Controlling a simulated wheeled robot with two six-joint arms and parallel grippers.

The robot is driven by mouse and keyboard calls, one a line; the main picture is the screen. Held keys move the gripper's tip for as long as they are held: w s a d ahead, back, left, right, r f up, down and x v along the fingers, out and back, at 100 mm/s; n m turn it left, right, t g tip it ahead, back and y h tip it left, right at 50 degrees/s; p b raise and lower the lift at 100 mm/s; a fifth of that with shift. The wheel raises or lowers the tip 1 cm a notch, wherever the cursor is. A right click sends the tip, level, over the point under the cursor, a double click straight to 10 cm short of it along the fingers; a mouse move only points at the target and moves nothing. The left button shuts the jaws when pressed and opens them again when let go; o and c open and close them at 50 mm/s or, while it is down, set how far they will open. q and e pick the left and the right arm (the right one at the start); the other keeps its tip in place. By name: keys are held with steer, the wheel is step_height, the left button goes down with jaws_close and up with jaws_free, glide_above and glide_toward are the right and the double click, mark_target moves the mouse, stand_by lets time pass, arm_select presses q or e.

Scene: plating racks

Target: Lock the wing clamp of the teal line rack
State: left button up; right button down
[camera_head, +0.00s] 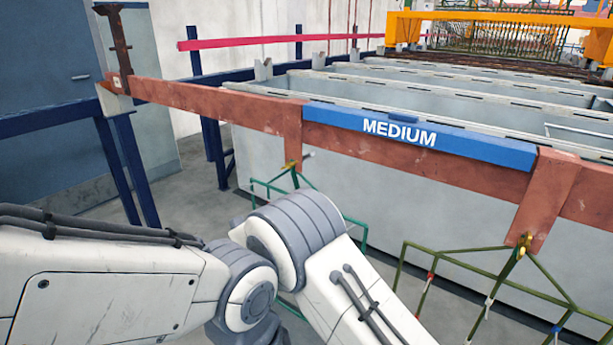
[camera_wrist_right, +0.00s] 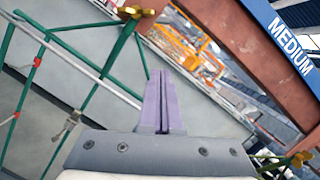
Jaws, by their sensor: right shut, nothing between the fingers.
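The teal rack (camera_head: 267,184) hangs from a brown hanger at the left-centre of the head view, partly hidden by my white arm. Its brass wing clamp (camera_head: 291,165) sits at the hanger's lower end. In the right wrist view, the teal rack (camera_wrist_right: 113,53) is at the left and its wing clamp (camera_wrist_right: 136,12) is at the top edge. I cannot tell whether the clamp is locked. My right gripper (camera_wrist_right: 158,74) shows purple fingers, shut and empty, apart from the clamp in the picture. My left gripper is not in view.
A brown beam (camera_head: 215,102) with a blue MEDIUM label (camera_head: 420,134) crosses above the racks. An olive rack (camera_head: 478,262) with its own wing clamp (camera_head: 524,243) hangs at the right. Grey tanks (camera_head: 440,95) stand behind. A blue frame (camera_head: 130,165) stands at the left.

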mark_target(297, 161)
steer(key=shift+r, duration=0.1)
steer(key=w+d+r+p, duration=0.1)
steer(key=w+d+r, duration=0.2)
steer(key=w, duration=0.7)
steer(key=shift+r, duration=1.15)
steer(key=shift+r+p, duration=0.1)
steer(key=shift+p, duration=0.2)
